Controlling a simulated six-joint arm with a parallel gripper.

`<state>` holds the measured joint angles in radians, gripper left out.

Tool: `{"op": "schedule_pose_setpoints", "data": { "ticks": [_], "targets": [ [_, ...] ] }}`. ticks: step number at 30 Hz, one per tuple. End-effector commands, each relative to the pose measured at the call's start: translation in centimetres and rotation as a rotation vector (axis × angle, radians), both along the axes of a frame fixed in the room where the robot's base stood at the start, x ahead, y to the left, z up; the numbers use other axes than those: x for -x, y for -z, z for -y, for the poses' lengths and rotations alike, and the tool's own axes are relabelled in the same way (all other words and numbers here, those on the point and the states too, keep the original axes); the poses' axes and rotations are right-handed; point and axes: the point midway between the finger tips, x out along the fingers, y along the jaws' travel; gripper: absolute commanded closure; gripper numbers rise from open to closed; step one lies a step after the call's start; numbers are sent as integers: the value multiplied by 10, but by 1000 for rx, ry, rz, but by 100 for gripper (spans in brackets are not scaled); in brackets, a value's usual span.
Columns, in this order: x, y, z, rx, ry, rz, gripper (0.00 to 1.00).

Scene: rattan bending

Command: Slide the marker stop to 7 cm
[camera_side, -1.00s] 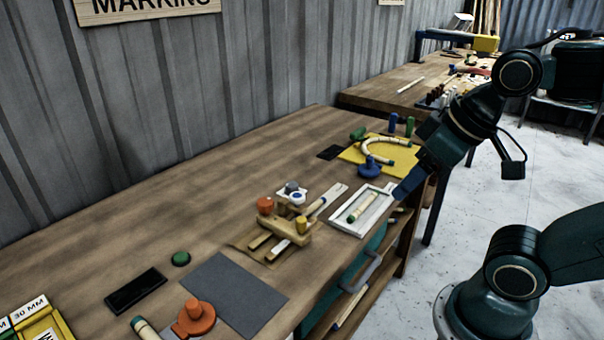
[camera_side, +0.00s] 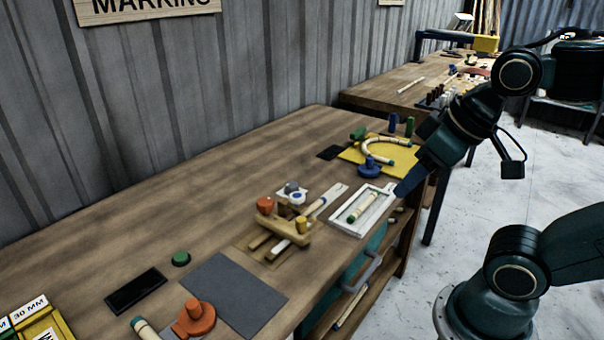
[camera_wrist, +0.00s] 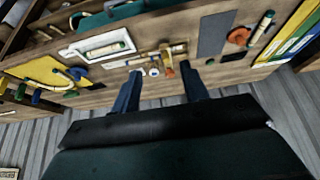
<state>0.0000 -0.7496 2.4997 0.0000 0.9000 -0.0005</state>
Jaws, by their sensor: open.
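The wooden marking jig (camera_side: 285,232) sits mid-bench, with a pale scale strip (camera_side: 329,197) running toward the back right. It carries an orange knob (camera_side: 265,205), a yellow peg (camera_side: 301,225) and a white-and-blue round piece (camera_side: 297,198). I cannot tell which part is the marker stop, and the scale marks are too small to read. The jig also shows in the wrist view (camera_wrist: 168,68), ahead of the fingers. My gripper (camera_wrist: 162,84) is open and empty, its two blue fingers apart. In the side view my gripper (camera_side: 408,186) is right of the jig, beside the white tray.
A white tray (camera_side: 337,228) holding a short rattan piece lies between jig and gripper. A yellow board (camera_side: 400,166) with a bent rattan and blue knob stands behind it. A grey mat (camera_side: 232,293), orange clamp (camera_side: 194,317) and black pad (camera_side: 135,290) lie at front left.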

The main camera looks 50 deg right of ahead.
Motion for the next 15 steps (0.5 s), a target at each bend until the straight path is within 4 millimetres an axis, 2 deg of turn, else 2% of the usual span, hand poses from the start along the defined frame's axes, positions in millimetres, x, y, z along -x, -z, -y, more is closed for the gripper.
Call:
{"op": "schedule_pose_setpoints", "data": {
  "ticks": [8, 15],
  "targets": [
    [-12, -4, 0, 25, -49, -31, 56],
    [-45, -12, 0, 83, -179, -108, 56]
  ]
}}
